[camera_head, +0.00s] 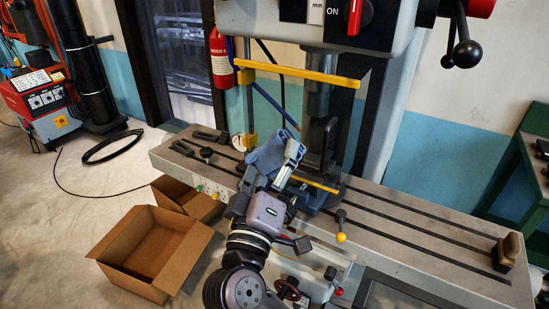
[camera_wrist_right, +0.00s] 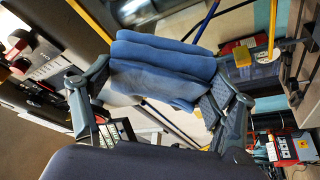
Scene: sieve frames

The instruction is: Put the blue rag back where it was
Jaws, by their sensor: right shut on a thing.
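The blue rag (camera_head: 264,155) is a folded, soft blue cloth. My right gripper (camera_head: 276,168) is shut on it and holds it over the machine's grey slotted bed (camera_head: 385,215), just left of the dark vise-like fixture (camera_head: 322,197). In the right wrist view the rag (camera_wrist_right: 165,65) shows as thick folds between the two fingers of the gripper (camera_wrist_right: 158,92). Whether the rag touches the bed below is hidden by the gripper and arm. My left gripper is not in view.
A yellow guard bar (camera_head: 300,73) crosses above the bed. A lever with a yellow knob (camera_head: 341,237) stands at the bed's front. A brown block-like object (camera_head: 508,250) sits at the right end. Open cardboard boxes (camera_head: 150,250) stand on the floor; a fire extinguisher (camera_head: 220,58) hangs behind.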

